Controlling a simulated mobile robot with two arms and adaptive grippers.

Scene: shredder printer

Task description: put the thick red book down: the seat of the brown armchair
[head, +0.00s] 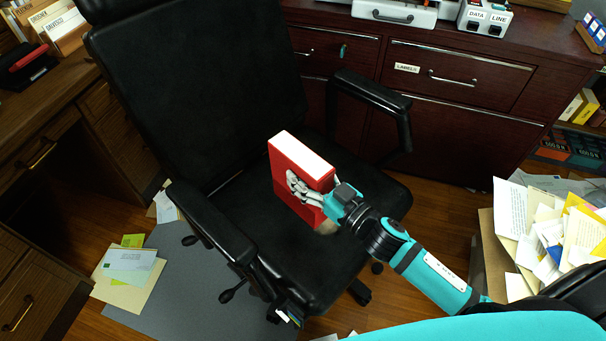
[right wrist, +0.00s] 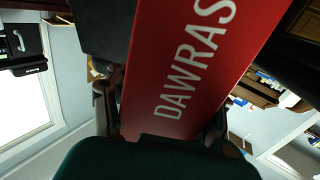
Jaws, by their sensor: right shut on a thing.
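The thick red book (head: 290,175) is upright over the middle of the seat (head: 240,232) of a chair with armrests, which looks black rather than brown. My right gripper (head: 305,190) is shut on the book from its right side. In the right wrist view the book's red face (right wrist: 190,75) with white lettering "DAWRAS" fills the middle, between the fingers (right wrist: 165,115). I cannot tell whether the book's lower edge touches the seat. My left gripper is not in view.
The chair's black backrest (head: 205,85) rises behind the seat, with armrests at left (head: 215,222) and right (head: 372,92). A wooden desk (head: 50,130) stands at left and a dark red cabinet (head: 450,130) behind. A box (head: 488,255) heaped with papers is at right.

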